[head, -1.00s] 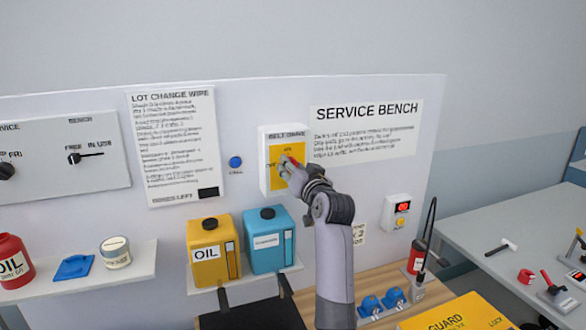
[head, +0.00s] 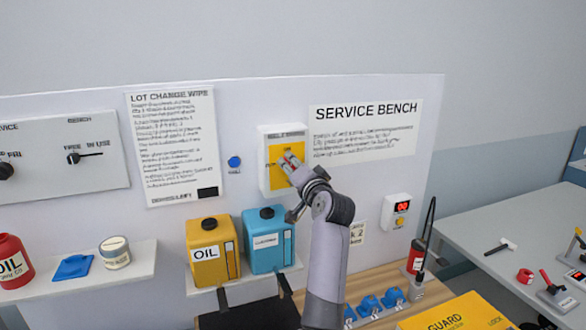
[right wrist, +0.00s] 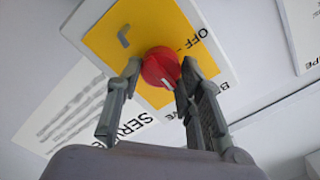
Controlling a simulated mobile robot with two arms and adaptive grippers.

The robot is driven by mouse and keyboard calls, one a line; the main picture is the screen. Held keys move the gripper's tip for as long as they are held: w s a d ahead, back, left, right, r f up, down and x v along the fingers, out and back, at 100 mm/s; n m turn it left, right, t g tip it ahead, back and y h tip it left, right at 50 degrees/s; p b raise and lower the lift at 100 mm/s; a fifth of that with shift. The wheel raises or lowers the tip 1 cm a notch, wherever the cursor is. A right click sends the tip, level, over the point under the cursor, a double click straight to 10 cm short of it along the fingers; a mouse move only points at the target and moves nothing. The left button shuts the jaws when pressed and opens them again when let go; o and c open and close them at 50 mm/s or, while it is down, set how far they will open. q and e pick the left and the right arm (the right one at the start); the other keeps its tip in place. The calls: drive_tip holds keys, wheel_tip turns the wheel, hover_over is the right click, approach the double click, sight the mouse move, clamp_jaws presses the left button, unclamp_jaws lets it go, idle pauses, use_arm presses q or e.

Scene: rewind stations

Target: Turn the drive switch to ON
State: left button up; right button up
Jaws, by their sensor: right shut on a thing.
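The drive switch is a red round knob (right wrist: 158,66) on the yellow plate (right wrist: 118,36) of a white box (head: 265,178) labelled BELT DRIVE, fixed to the wall panel. My right gripper (head: 291,162) is at the knob, with its fingers closed on either side of it in the right wrist view (right wrist: 161,75). OFF is readable on the plate beside the knob. A pale mark shows on the knob, but I cannot tell clearly which label it faces. The gripper hides part of the knob and plate in the head view. My left gripper is out of view.
A blue button (head: 234,162) is left of the switch box. A yellow oil can (head: 208,262) and a blue can (head: 264,255) stand below it.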

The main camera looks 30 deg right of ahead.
drive_tip(key=shift+f, duration=0.2)
drive_tip(key=o, duration=1.2)
drive_tip(key=shift+r, duration=0.15)
drive_tip(key=shift+c, duration=0.2)
drive_tip(key=v, duration=1.2)
